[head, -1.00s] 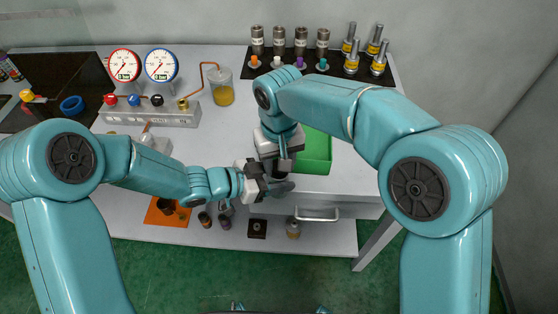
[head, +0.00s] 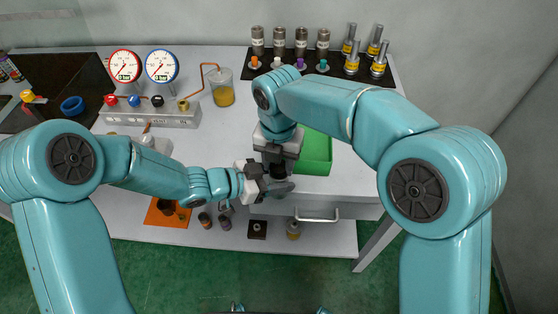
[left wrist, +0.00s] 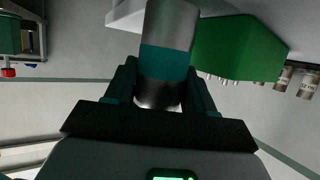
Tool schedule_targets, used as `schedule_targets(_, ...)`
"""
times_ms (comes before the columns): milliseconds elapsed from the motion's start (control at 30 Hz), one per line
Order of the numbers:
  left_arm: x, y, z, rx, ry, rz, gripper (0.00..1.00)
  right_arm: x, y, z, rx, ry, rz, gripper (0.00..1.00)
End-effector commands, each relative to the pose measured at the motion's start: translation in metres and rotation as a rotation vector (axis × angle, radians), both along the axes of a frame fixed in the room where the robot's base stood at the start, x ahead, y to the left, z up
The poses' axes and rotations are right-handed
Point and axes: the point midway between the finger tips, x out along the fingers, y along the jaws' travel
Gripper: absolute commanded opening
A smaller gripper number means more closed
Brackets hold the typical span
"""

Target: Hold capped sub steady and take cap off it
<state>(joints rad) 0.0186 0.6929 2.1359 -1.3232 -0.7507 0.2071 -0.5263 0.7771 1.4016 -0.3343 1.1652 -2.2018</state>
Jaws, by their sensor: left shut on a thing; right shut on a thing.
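The capped sub (left wrist: 168,45) is a grey metal cylinder with a teal band. In the left wrist view it sits between the fingers of my left gripper (left wrist: 160,90), which is shut on it. In the head view my left gripper (head: 272,187) is at the table's front edge. My right gripper (head: 277,170) points down from directly above it, shut at the sub's upper end. The cap between its fingers is hidden, and the sub is mostly covered by both grippers.
Several grey subs (head: 279,38) and small coloured caps (head: 254,63) stand on a black mat behind. A gauge manifold (head: 150,115) and a beaker (head: 223,88) stand at the left rear. A drawer handle (head: 317,220) is below.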

Motion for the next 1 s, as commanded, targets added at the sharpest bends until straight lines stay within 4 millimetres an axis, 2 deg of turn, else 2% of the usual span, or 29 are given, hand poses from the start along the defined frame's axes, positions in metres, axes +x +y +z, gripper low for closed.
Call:
schedule_targets(67,0.001,0.001,0.001,-0.001,-0.001,0.002,0.00,0.001,-0.002,0.000,-0.005,-0.001,0.065,0.07)
schedule_targets(667,0.000,0.000,0.001,-0.001,-0.002,0.000,0.00,0.001,-0.002,0.000,-0.005,-0.001,0.058,0.07)
schedule_targets(1000,0.000,0.000,0.001,-0.001,-0.002,0.000,0.00,0.001,-0.001,0.010,-0.002,-0.002,0.057,0.07)
